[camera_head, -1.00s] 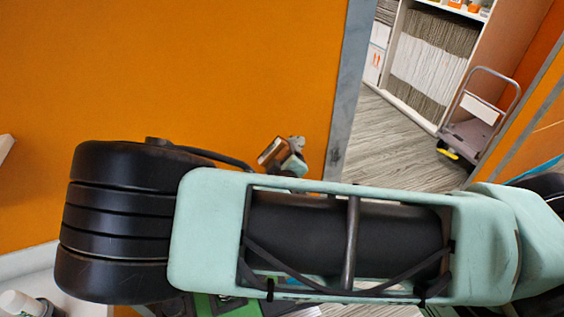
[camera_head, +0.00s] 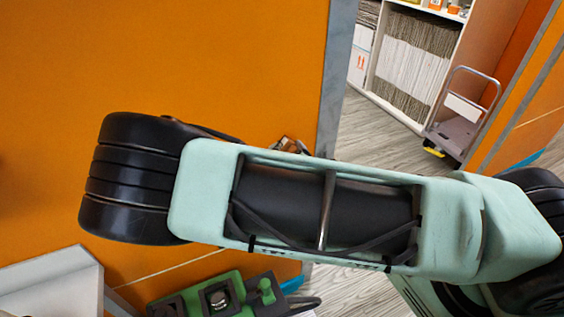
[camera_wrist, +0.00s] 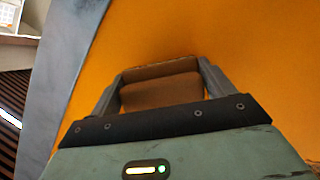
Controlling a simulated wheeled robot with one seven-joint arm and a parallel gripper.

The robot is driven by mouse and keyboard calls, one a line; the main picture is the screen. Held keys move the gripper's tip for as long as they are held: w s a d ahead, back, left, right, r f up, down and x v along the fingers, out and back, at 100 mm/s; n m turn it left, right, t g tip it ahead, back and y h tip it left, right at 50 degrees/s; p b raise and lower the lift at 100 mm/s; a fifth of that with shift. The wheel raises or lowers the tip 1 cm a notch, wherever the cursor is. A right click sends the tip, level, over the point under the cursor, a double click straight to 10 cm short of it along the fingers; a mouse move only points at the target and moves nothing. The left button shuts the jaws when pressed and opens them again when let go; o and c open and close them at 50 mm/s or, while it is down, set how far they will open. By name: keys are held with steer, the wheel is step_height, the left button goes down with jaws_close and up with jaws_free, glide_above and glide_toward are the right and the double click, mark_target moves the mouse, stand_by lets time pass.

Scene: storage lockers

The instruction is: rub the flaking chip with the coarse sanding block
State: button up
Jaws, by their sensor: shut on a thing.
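The coarse sanding block (camera_wrist: 160,93) is a brown block held between the two grey fingers of my gripper (camera_wrist: 161,70) in the wrist view. The block faces the orange panel (camera_wrist: 245,60); I cannot tell whether it touches the panel. In the head view only a small brown part of the block (camera_head: 289,144) shows above my arm, close to the panel's right edge. My arm covers most of the gripper there. I cannot make out the flaking chip in either view; it may be hidden behind the block or arm.
A grey metal edge (camera_head: 335,80) bounds the panel on the right. Beyond it are open wooden floor, a white shelf unit (camera_head: 405,65) and a hand trolley (camera_head: 460,130). A white ledge (camera_head: 85,280) and a green-and-black fixture (camera_head: 235,295) lie below.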

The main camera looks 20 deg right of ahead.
steer(key=shift+d, duration=2.3)
steer(key=shift+a+b, duration=0.55)
steer(key=shift+a, duration=2.9)
steer(key=shift+w+d+r, duration=0.15)
steer(key=shift+d+r, duration=0.2)
steer(key=shift+r, duration=0.4)
steer(key=d, duration=0.6)
